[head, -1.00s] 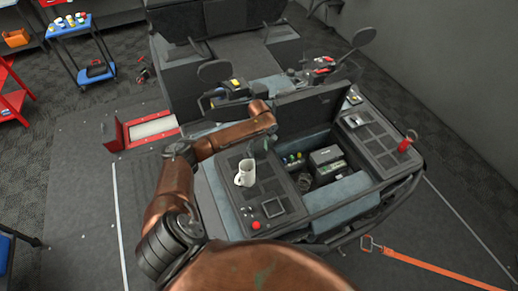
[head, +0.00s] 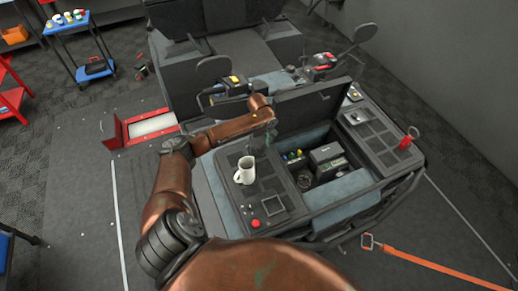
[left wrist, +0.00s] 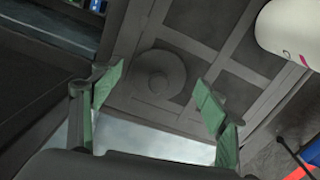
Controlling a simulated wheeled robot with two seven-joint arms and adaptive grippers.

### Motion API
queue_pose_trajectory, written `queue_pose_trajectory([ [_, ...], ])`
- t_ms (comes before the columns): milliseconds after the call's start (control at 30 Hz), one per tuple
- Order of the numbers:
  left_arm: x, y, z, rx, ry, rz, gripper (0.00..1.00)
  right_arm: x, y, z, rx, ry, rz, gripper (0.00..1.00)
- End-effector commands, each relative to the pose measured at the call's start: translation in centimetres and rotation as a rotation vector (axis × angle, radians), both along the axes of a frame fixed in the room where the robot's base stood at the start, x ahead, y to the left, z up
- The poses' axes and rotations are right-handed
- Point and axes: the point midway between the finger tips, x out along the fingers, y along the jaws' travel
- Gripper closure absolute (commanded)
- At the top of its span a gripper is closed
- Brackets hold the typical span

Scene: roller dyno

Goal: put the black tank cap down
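The black tank cap (left wrist: 160,75), a dark round disc with a raised centre, lies on the dark gridded panel (left wrist: 205,55) in the left wrist view. My left gripper (left wrist: 158,92) is open, its green finger pads on either side of the cap in the picture and apart from it. In the head view my left gripper (head: 260,142) hangs over the back of the left panel (head: 273,180), behind a white mug (head: 245,171). I cannot make out the cap there. My right gripper is not in view.
The mug also shows in the left wrist view (left wrist: 290,30), close to the gripper's right. An open compartment (head: 315,165) with a raised lid (head: 310,105) lies right of the panel. A red-handled item (head: 407,142) stands on the right panel.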

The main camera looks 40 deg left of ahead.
Motion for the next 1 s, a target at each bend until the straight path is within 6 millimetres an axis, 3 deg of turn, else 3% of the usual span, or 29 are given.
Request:
queue_pose_trajectory([
  [300, 0.2, 0.0, 7.1, 0.001, -0.004, -0.001, 0.32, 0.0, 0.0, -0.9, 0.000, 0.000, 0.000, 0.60],
  [500, 0.2, 0.0, 10.2, 0.000, -0.004, 0.000, 0.32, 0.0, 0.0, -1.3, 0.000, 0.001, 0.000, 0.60],
  [700, 0.1, 0.0, 11.4, 0.000, -0.002, 0.000, 0.32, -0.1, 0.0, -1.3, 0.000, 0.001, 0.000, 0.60],
  [1000, 0.1, 0.0, 11.4, 0.000, -0.002, 0.000, 0.32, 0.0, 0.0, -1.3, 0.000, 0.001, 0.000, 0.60],
])
